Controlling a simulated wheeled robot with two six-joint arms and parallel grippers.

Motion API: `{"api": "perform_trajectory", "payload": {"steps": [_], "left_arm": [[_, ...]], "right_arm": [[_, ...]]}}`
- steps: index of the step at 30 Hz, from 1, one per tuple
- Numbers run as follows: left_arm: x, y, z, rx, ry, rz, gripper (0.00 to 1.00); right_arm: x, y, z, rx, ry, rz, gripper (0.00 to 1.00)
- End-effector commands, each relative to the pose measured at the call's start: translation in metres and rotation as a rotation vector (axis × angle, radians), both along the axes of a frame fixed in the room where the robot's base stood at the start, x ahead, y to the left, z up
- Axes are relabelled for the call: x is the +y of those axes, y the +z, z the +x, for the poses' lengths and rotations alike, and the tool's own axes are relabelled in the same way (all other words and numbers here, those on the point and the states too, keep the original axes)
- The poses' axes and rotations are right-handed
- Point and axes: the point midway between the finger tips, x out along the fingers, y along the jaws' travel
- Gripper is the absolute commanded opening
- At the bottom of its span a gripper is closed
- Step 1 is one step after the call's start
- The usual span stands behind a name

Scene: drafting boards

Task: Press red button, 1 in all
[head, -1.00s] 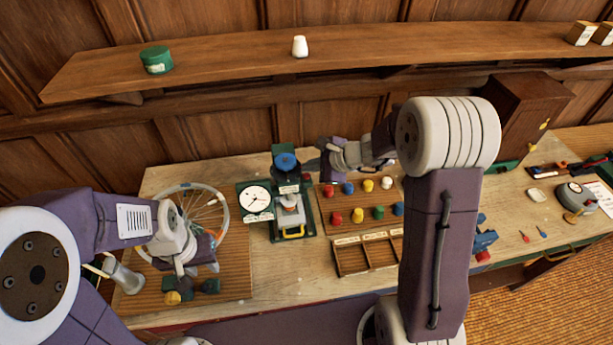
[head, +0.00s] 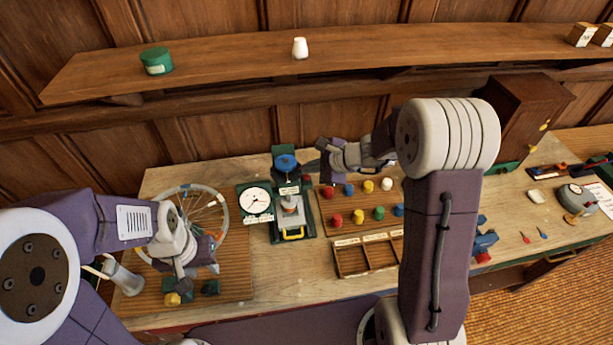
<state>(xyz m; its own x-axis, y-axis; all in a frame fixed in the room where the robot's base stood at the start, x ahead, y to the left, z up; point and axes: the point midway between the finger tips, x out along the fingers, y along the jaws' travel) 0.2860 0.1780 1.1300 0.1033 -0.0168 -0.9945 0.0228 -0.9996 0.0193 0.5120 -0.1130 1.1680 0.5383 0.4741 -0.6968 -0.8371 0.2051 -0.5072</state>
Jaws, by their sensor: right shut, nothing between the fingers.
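I cannot tell which, if any, is the red button. My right gripper (head: 306,168) is shut and empty, beside the blue knob (head: 286,162) on top of a green stand, behind and left of the red pieces. I cannot tell whether it touches the knob. My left gripper (head: 184,283) points down over the left slatted board, close to a yellow piece (head: 172,299); its fingers are unclear.
A white dial (head: 255,200) stands left of the green stand. A spoked wheel (head: 205,210) is behind my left gripper. Blue, yellow, green and white pieces share the middle board, with an open sorting tray (head: 352,262) in front. A brown cabinet (head: 525,115) stands at back right.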

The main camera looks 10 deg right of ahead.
Motion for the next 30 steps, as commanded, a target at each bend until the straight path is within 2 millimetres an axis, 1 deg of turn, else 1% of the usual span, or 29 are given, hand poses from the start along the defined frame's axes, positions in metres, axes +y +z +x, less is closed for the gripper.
{"api": "perform_trajectory", "payload": {"steps": [17, 26, 30], "left_arm": [[0.000, 0.000, 0.000, 0.000, 0.000, 0.000, 0.36], [0.000, -0.012, 0.000, 0.000, 0.000, 0.000, 0.36], [0.000, -0.012, 0.000, 0.000, 0.000, 0.000, 0.36]], "right_arm": [[0.000, 0.000, 0.000, 0.000, 0.000, 0.000, 0.00], [0.000, -0.009, 0.000, -0.001, 0.001, -0.001, 0.00], [0.000, -0.009, 0.000, 0.000, 0.001, -0.001, 0.00]]}}
